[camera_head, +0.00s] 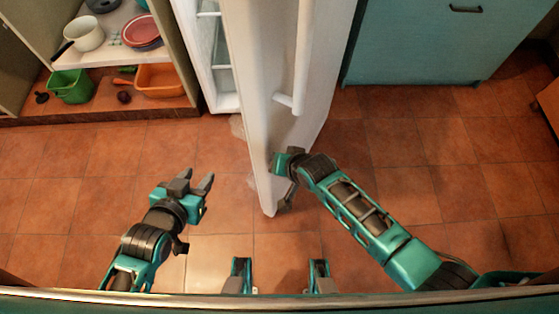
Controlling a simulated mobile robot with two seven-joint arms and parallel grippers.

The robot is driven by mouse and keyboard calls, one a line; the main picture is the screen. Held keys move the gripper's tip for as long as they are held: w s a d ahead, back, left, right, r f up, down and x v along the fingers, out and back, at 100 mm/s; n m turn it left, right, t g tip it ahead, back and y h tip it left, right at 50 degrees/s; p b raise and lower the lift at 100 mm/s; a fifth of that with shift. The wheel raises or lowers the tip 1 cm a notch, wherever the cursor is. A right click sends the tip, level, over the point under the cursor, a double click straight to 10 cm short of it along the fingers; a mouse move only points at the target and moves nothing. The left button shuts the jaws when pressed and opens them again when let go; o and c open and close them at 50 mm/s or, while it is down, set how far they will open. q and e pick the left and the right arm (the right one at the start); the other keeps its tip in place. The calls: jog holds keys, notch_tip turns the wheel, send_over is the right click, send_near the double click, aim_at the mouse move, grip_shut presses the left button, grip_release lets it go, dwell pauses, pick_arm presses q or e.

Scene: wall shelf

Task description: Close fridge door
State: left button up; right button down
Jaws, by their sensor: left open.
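The white fridge door (276,60) stands open in the head view, swung out toward me and seen nearly edge-on. Its long handle (299,85) is on its right face. The fridge interior with its shelves (220,60) shows to the left of the door. My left gripper (204,183) is open and empty, over the floor left of the door and apart from it. My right gripper (281,178) is at the near end of the door, on its right side, overlapping it in the picture. Its fingers are mostly hidden, and I cannot tell whether it touches the door.
At the left is a shelf unit (100,113) with a white pot (84,33), red plates (141,31), a green bucket (71,86) and an orange bin (161,80). A teal cabinet (420,45) stands behind the door at right. The tiled floor (440,135) is mostly clear.

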pick_arm(q)
jog(key=shift+w+a, duration=0.1)
jog(key=shift+a, duration=0.2)
pick_arm(e)
jog(key=shift+w+a, duration=0.15)
jog(key=shift+a, duration=0.15)
